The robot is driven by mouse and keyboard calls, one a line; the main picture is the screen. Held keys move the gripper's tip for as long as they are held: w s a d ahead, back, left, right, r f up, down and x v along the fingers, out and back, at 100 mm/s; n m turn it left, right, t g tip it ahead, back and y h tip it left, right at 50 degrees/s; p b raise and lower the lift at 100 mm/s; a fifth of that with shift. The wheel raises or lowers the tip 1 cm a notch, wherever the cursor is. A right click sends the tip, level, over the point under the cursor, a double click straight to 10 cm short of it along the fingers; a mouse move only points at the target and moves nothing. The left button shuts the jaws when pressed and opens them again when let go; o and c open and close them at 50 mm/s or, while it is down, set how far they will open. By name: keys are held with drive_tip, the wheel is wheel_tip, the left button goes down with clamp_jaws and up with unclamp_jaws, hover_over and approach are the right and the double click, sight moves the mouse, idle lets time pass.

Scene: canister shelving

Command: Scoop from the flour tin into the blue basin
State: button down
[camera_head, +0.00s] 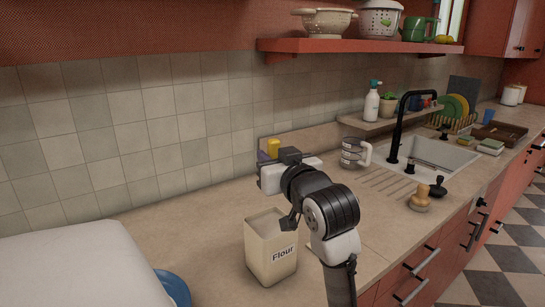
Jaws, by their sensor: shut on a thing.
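The cream flour tin (270,252), labelled "Flour", stands upright and open on the counter, just below and left of my wrist. The blue basin (176,290) shows only as a curved rim at the lower left; a large white shape hides the rest. My gripper (268,181) is above the counter, behind the tin's top in the picture, with my wrist partly covering it. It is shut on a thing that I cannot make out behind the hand. No scoop shows clearly. The tin's contents cannot be made out well.
A yellow object (273,148) stands behind my gripper. A glass jug (354,153) stands to the right, before the sink (435,155) and black tap (398,130). A wooden-knobbed item (420,200) is near the front edge.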

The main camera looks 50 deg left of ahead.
wheel_tip(320, 180, down, 16)
drive_tip(key=b, duration=1.1)
drive_tip(key=shift+f, duration=0.25)
drive_tip(key=shift+s+a+f, duration=0.1)
drive_tip(key=shift+s+f, duration=0.05)
drive_tip(key=shift+f, duration=0.1)
idle(1.0)
drive_tip(key=shift+r+p, duration=4.6)
drive_tip(key=shift+r, duration=0.85)
